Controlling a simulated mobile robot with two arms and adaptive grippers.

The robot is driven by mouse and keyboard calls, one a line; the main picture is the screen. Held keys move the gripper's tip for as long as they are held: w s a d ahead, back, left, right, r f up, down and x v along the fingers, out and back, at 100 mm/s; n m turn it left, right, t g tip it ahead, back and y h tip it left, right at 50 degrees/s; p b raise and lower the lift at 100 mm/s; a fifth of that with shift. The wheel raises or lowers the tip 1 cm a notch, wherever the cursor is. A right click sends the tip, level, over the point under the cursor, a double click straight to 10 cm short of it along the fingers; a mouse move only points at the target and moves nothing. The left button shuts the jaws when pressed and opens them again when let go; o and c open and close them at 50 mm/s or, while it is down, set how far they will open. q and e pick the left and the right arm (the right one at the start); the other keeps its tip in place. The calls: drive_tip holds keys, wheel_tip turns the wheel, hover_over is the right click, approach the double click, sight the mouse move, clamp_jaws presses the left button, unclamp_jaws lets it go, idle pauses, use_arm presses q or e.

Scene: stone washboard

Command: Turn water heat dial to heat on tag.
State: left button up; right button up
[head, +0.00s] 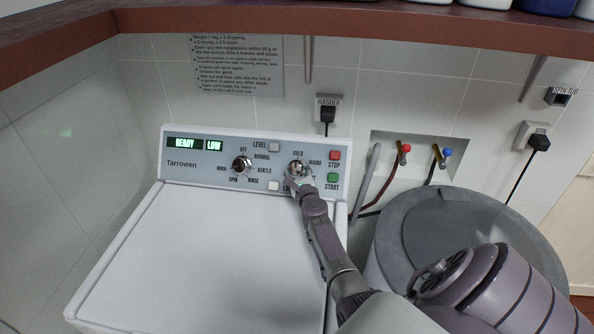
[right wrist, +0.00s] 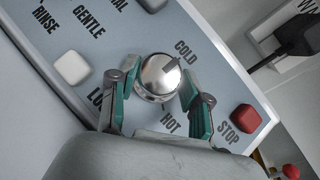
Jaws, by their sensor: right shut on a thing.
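The water heat dial (right wrist: 157,72) is a round silver knob on the washer's control panel, and it also shows in the head view (head: 297,166). In the right wrist view, its dark pointer mark is turned toward the COLD label (right wrist: 185,50). The HOT label (right wrist: 171,122) lies below the dial in that view. WARM (head: 315,162) is readable in the head view. My right gripper (right wrist: 160,80) is shut on the dial, with one teal-padded finger on each side. In the head view the gripper (head: 299,175) covers the panel below the dial. My left gripper is not in view.
A red STOP button (head: 334,156) and green START button (head: 333,178) sit right of the dial. A second dial (head: 242,165) and a white LEVEL button (head: 274,146) are on the left. A grey spin tub (head: 470,230) stands right, and a brown shelf (head: 350,22) overhangs.

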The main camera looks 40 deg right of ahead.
drive_tip(key=o, duration=1.2)
drive_tip(key=shift+c, duration=0.2)
drive_tip(key=shift+a+r, duration=0.1)
drive_tip(key=shift+r, duration=0.25)
drive_tip(key=shift+s+a+r, duration=0.1)
drive_tip(key=shift+s+a, duration=0.05)
drive_tip(key=v, duration=0.3)
drive_tip(key=f+v, duration=0.1)
drive_tip(key=v, duration=0.1)
drive_tip(key=shift+s, duration=0.4)
drive_tip(key=shift+s+a+r, duration=0.2)
drive_tip(key=shift+s+a, duration=0.1)
drive_tip(key=shift+s, duration=0.25)
